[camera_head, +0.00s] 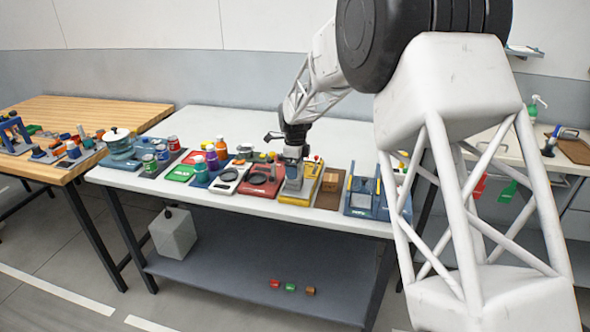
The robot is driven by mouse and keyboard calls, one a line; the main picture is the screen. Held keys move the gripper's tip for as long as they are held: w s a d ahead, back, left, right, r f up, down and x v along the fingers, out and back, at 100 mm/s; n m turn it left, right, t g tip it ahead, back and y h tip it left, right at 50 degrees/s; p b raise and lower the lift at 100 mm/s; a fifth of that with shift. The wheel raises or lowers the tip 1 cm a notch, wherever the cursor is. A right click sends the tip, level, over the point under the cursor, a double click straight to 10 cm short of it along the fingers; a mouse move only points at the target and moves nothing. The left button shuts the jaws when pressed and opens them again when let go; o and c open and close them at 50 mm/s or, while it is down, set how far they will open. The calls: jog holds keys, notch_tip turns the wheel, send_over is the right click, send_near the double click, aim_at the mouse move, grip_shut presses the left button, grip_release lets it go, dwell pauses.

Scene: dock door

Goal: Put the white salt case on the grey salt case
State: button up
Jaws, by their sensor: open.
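My gripper (293,183) points down over the yellow tray (299,199) near the front of the white table. Its jaws are open, and the small scale hides what lies between or right below them. I cannot surely pick out the white salt case or the grey salt case among the small items on the table.
A row of coloured trays with jars and small parts lines the table's front edge, including a red tray (262,183) and a blue fixture (362,203). The white table (235,122) is clear behind them. A wooden table (85,112) with tools stands left.

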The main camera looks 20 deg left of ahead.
notch_tip(320, 180, up, 11)
dwell(0.5)
dwell(0.5)
jog(key=shift+r, duration=0.1)
jog(key=s+d+r+n+t, duration=0.1)
jog(key=s+d+r+n, duration=0.4)
jog(key=s+d, duration=0.65)
jog(key=s+d+r+n, duration=0.3)
jog(key=s+d+r, duration=0.45)
jog(key=d, duration=0.75)
jog(key=s+d+f+n, duration=0.2)
jog(key=s+d, duration=0.3)
jog(key=s, duration=0.5)
jog(key=s+d+f+n+t, duration=0.1)
jog(key=s+d+f+n, duration=0.2)
jog(key=s, duration=0.8)
jog(key=s+d+f+n, duration=0.2)
jog(key=s+d+n, duration=0.2)
jog(key=s+d, duration=0.3)
jog(key=s, duration=0.4)
jog(key=shift+f+n+t, duration=0.3)
jog(key=shift+f+n, duration=0.05)
jog(key=shift+n, duration=0.05)
